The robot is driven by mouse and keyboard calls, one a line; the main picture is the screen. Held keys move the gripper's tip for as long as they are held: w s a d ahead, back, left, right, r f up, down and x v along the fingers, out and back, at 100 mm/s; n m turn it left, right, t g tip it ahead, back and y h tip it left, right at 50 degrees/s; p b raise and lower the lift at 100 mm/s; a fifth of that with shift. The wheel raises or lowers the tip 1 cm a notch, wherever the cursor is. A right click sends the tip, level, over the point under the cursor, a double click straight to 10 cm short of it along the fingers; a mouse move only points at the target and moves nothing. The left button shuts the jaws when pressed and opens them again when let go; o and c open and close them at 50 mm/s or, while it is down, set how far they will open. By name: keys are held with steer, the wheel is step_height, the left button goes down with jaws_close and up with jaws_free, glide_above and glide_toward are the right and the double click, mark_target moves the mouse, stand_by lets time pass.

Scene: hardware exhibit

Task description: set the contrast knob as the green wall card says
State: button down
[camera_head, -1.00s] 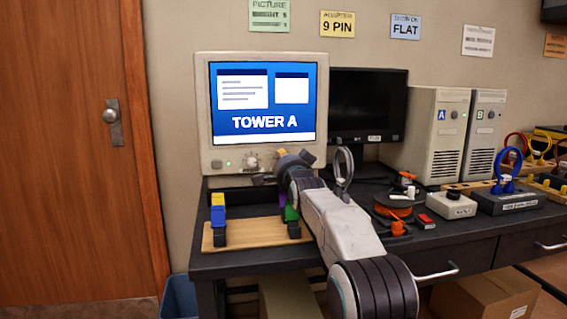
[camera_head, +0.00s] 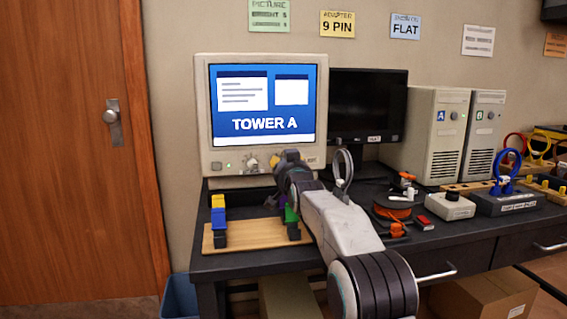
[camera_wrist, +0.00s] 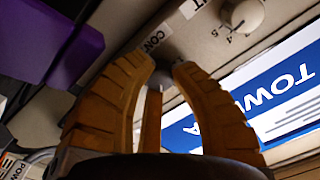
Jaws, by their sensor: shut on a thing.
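The green wall card (camera_head: 269,15) hangs above the CRT monitor (camera_head: 203,115). Its top line reads PICTURE and the second starts with BRIGHT; the number is too blurred to trust. The contrast knob (camera_wrist: 163,78) shows as a grey rounded piece between my fingers in the wrist view, beside a label starting CONT. My gripper (camera_wrist: 163,66) is shut on it; my fingers hide most of the knob and its scale. In the head view my wrist covers this spot. Another pale knob (camera_wrist: 243,14), with 4 and 5 marked near it, is free beside my gripper.
A wooden board (camera_head: 250,236) with coloured blocks stands in front of the monitor. A purple block (camera_wrist: 68,50) is close to my gripper in the wrist view. An upright ring, an orange spool (camera_head: 392,208) and a grey box (camera_head: 450,206) are to the right.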

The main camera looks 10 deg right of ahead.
steer(key=n, duration=0.5)
steer(key=shift+n, duration=0.4)
stand_by(0.4)
steer(key=c, duration=1)
jaws_free()
steer(key=shift+c, duration=0.2)
steer(key=shift+m, duration=0.3)
